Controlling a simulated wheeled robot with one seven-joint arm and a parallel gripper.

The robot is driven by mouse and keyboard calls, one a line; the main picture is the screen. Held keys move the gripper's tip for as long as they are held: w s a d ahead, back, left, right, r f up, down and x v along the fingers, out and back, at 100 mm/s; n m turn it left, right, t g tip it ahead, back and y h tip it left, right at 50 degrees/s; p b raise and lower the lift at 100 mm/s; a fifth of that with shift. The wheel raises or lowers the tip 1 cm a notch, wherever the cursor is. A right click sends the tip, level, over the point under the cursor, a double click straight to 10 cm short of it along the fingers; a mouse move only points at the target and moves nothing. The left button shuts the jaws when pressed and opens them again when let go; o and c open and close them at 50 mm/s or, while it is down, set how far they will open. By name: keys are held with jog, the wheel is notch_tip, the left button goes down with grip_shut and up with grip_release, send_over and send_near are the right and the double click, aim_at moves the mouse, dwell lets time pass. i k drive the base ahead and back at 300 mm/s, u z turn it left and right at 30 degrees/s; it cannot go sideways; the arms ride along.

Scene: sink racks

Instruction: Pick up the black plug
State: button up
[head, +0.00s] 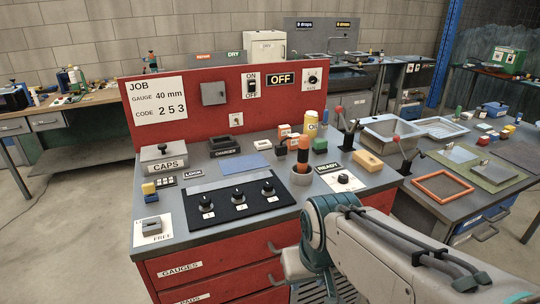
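I cannot make out with certainty which thing is the black plug. Three black knobs sit on a black panel (238,203) near the bench front.
Small orange, green and yellow items crowd the cup's back side. A yellow block (368,161) lies right of it. A CAPS box (164,157) stands at the bench's left. Red drawers (205,268) face me. A side table holds an orange frame (443,187).

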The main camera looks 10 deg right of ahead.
aim_at(281, 150)
jog(key=k, duration=0.2)
jog(key=z, duration=1.65)
jog(key=i, duration=0.95)
jog(key=u, duration=1.85)
